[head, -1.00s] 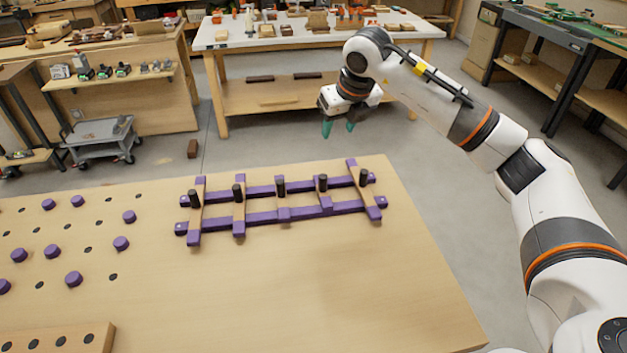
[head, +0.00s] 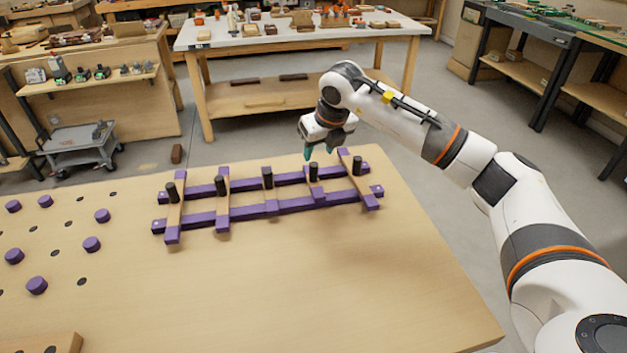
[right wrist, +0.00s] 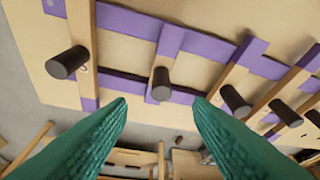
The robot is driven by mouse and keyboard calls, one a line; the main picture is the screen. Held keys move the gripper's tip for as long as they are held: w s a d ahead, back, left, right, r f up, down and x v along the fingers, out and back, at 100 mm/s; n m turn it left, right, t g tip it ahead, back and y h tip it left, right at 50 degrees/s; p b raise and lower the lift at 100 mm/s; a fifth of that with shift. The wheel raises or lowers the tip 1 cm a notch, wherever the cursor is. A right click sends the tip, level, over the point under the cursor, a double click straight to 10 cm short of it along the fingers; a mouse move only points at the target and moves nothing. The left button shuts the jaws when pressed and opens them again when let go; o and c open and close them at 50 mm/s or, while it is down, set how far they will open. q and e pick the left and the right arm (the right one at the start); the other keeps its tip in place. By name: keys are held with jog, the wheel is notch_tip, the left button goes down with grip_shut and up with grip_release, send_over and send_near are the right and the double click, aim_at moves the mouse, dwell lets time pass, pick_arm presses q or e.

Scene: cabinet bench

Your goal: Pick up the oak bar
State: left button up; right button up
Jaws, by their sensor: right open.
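Several light wood bars with purple ends lie across two purple rails on the bench; one is the far right bar (head: 360,183), and it also shows at the left of the right wrist view (right wrist: 80,22). I cannot tell which one is the oak bar. Black pegs stand along the bars. My right gripper (head: 320,152) is open and empty, above the far edge of the rails near the fourth peg from the left (head: 314,170). In the right wrist view a black peg (right wrist: 160,84) appears between its green fingertips, on a mostly purple crosspiece. My left gripper is out of view.
Purple round knobs (head: 92,244) and dark holes are spread over the bench's left side. A wooden strip (head: 45,343) lies at the front left corner. The bench (head: 300,290) is clear in front of the rails. A white-topped table (head: 300,38) stands behind.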

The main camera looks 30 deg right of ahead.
aim_at(315, 165)
jog(key=x, duration=0.7)
jog(key=shift+a+f+p, duration=0.1)
jog(key=shift+f+p, duration=0.15)
jog(key=shift+p, duration=0.15)
jog(key=shift+s, duration=0.1)
jog(key=shift+c, duration=0.6)
jog(key=shift+r, duration=0.1)
grip_shut()
